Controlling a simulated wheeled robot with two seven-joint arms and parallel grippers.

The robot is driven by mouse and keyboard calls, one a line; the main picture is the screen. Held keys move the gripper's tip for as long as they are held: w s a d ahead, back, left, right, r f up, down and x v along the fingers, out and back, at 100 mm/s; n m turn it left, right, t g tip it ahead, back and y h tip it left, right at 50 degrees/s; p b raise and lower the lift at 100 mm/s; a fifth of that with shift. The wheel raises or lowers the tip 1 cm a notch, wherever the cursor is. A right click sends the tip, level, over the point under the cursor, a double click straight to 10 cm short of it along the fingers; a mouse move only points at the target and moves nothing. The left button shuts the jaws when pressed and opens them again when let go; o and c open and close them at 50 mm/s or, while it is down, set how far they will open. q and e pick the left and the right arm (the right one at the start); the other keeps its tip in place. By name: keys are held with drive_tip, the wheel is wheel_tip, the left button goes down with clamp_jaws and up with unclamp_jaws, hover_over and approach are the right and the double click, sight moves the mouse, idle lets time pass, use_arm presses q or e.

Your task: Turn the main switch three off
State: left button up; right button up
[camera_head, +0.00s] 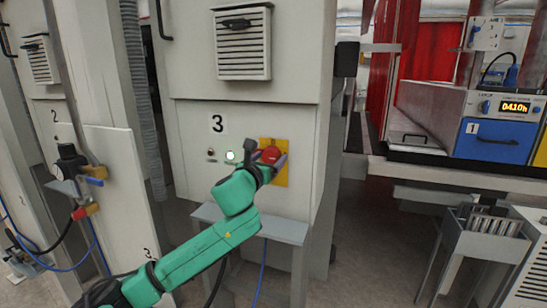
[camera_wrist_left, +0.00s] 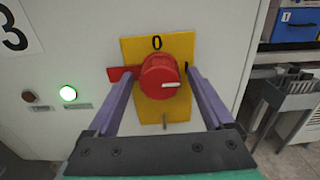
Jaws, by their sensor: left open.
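Main switch three is a red rotary knob (camera_head: 271,153) on a yellow plate (camera_head: 283,178), on the light grey cabinet front marked 3. In the left wrist view the knob (camera_wrist_left: 158,77) is near the centre, with a 0 above it and a mark at its right. Its white pointer line lies about level, towards the right. A red bar sticks out to the left behind it. My left gripper (camera_head: 268,158) is open at the knob, with one purple finger on each side; these fingers (camera_wrist_left: 160,82) straddle it. I cannot tell whether they touch it. My right gripper is not in view.
A green lamp (camera_wrist_left: 68,93) glows left of the switch, beside a dark reddish one (camera_wrist_left: 28,96). A grey shelf (camera_head: 285,228) juts out below the switch. Cabinet 2 (camera_head: 60,110) stands at the left, and a blue-fronted unit (camera_head: 493,140) at the right.

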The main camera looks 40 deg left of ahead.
use_arm(q)
drive_tip(key=shift+s+d+r, duration=0.15)
drive_tip(key=shift+s+r, duration=0.05)
drive_tip(key=shift+s, duration=0.1)
drive_tip(key=shift+s+r, duration=0.1)
drive_tip(key=shift+s, duration=0.05)
drive_tip(key=c, duration=0.5)
clamp_jaws()
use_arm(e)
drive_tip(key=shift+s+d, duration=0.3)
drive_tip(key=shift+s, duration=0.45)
